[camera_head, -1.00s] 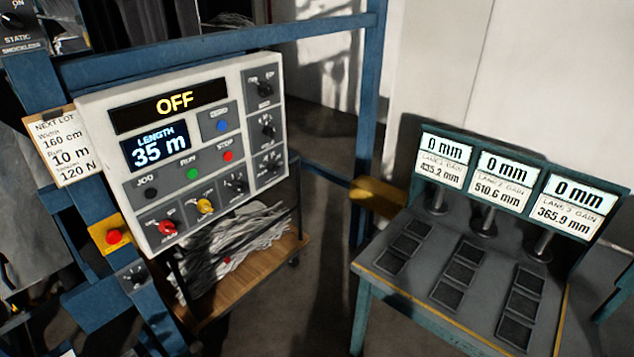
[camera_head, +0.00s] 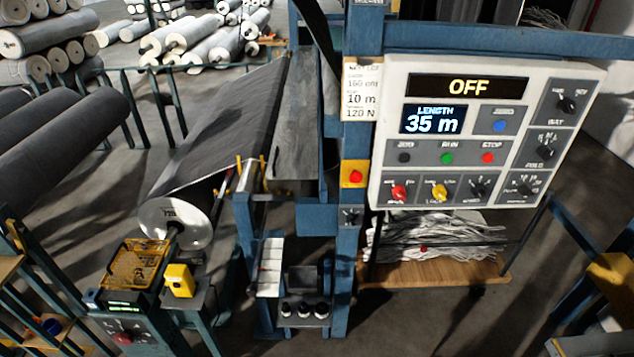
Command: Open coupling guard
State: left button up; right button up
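An orange-yellow mesh cover (camera_head: 136,274), which looks like the coupling guard, sits on top of a dark stand at the lower left of the head view. It appears closed, lying over the stand; what is under it is hidden. The stand's front panel (camera_head: 128,333) has a red knob. A grey fabric roll with a white end disc (camera_head: 176,222) is just behind the guard. Neither of my grippers is in view.
A control panel (camera_head: 475,130) reading OFF and LENGTH 35 m hangs on a blue frame (camera_head: 345,230) at the right. A yellow box (camera_head: 179,280) stands right of the guard. Rails, stacked grey rolls (camera_head: 60,35) and a wooden cart (camera_head: 440,270) surround it.

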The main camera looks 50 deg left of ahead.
aim_at(120, 248)
jog(key=u, duration=3.05)
jog(key=i+j+z, duration=0.25)
jog(key=i+j, duration=0.1)
jog(key=i, duration=0.1)
